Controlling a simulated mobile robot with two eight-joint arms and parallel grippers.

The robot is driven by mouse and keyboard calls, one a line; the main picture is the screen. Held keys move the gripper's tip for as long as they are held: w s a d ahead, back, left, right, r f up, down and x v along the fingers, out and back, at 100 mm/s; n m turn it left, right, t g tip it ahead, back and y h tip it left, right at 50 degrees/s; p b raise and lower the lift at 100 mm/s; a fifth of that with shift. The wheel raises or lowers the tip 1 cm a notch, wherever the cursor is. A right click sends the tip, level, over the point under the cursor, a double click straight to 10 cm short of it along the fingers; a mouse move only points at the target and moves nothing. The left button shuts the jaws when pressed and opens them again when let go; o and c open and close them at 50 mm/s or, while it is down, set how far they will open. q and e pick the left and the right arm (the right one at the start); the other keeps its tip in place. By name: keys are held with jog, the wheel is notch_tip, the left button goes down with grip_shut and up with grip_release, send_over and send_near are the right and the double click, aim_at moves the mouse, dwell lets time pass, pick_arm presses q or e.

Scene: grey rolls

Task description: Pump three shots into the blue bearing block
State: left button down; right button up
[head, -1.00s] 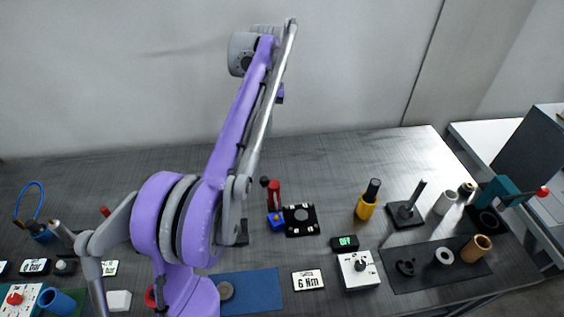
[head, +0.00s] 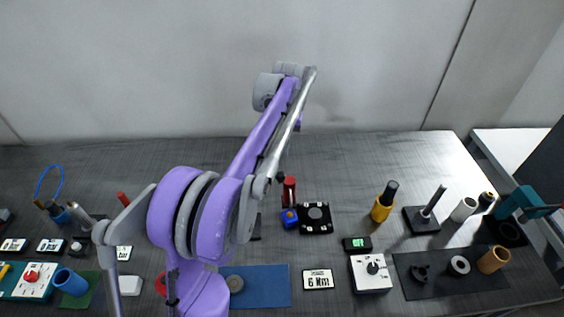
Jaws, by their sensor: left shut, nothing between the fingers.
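The blue bearing block (head: 290,223) sits on the table just right of my left forearm, with a small yellow spot on it. A red upright cylinder (head: 289,188) stands behind it, with a black knob (head: 280,176) at its upper left. My left arm rises from the bottom and reaches up and right. My left gripper (head: 299,123) shows only as a small part behind the forearm, above and behind the block. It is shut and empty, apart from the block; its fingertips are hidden. My right gripper is not in view.
A black plate (head: 328,228) lies right of the block. A yellow bottle (head: 382,211), a "6 Nm" sign (head: 318,279), a white dial box (head: 370,280) and a blue mat (head: 268,290) are around it. The back of the table is clear.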

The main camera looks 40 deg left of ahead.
aim_at(280, 180)
pick_arm(q)
jog(key=s, duration=0.1)
jog(key=s+d, duration=0.1)
jog(key=s+d+f, duration=0.1)
jog(key=shift+s, duration=0.2)
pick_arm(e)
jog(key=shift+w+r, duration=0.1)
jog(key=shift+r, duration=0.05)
pick_arm(q)
jog(key=shift+s, duration=0.15)
